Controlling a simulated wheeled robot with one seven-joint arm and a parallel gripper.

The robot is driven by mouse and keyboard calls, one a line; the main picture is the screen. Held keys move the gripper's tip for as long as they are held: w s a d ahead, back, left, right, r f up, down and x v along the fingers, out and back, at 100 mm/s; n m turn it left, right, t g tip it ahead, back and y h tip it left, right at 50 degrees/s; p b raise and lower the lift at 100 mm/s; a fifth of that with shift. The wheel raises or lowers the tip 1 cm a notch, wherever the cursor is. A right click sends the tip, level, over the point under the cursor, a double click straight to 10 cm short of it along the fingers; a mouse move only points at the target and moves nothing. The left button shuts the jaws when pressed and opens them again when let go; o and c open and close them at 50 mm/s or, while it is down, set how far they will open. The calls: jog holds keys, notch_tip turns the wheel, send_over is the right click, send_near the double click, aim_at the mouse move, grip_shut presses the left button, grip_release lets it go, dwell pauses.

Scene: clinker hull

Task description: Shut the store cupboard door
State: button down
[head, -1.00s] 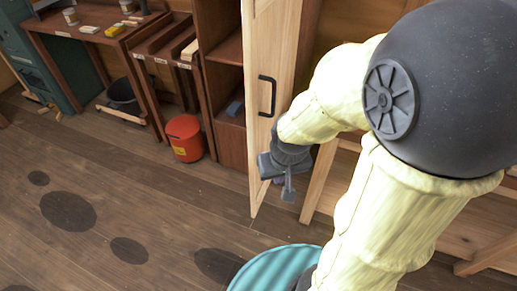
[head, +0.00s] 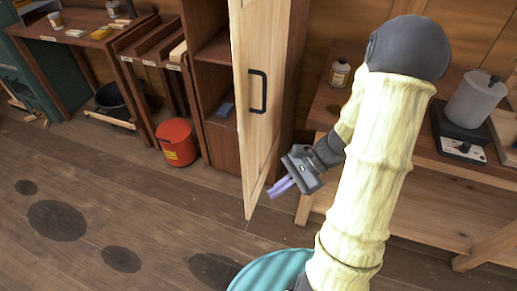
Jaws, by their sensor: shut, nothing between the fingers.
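The store cupboard door (head: 254,140) is a tall pale wooden panel with a black bar handle (head: 257,91). It stands open, swung out from the dark brown cupboard (head: 221,138), whose shelves show to its left. A small blue item (head: 226,109) lies on a shelf inside. My gripper (head: 282,187) is shut and empty. It is low, just right of the door's lower part and below the handle. I cannot tell whether it touches the door. The top of the door is out of view.
A red bucket (head: 178,142) stands on the floor left of the cupboard. A workbench with a white container (head: 478,98) and a small bottle (head: 340,73) is at the right, behind my arm. The floor (head: 135,195) in front and left is clear, with dark round patches.

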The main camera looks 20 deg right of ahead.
aim_at(249, 143)
jog(key=w+d+m+t+y+b, duration=0.1)
jog(key=w+d+m+t+y, duration=0.3)
jog(key=w+d+m+t, duration=0.3)
jog(key=d+m+t, duration=0.3)
jog(key=t, duration=0.1)
jog(key=shift+w+d+r, duration=0.2)
jog(key=shift+d+r, duration=0.15)
jog(key=shift+a, duration=0.1)
jog(key=x, duration=1.3)
jog(key=shift+w+a+r, duration=0.15)
jog(key=shift+a, duration=0.05)
jog(key=shift+w+a, duration=0.15)
jog(key=shift+a, duration=0.05)
jog(key=shift+a, duration=0.1)
